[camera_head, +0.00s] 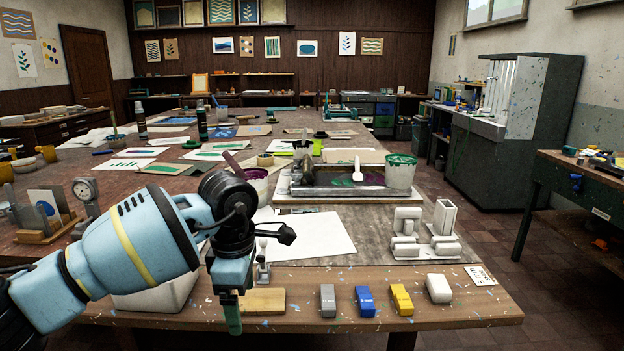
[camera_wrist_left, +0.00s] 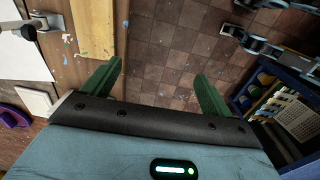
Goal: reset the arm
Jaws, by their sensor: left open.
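My left arm comes in from the left in the head view. Its gripper (camera_head: 232,300) hangs near the front edge of the worktable (camera_head: 440,318), at the left of a row of small blocks. In the left wrist view the two green fingers (camera_wrist_left: 158,88) stand wide apart with nothing between them. They point out over the tiled floor, with the table edge at the left. My right gripper does not show in either view.
Grey (camera_head: 327,300), blue (camera_head: 365,301), yellow (camera_head: 401,299) and white (camera_head: 438,288) blocks line the front edge. A hinged screen frame (camera_head: 345,185), a green-rimmed bucket (camera_head: 401,170) and white fixtures (camera_head: 425,230) stand behind.

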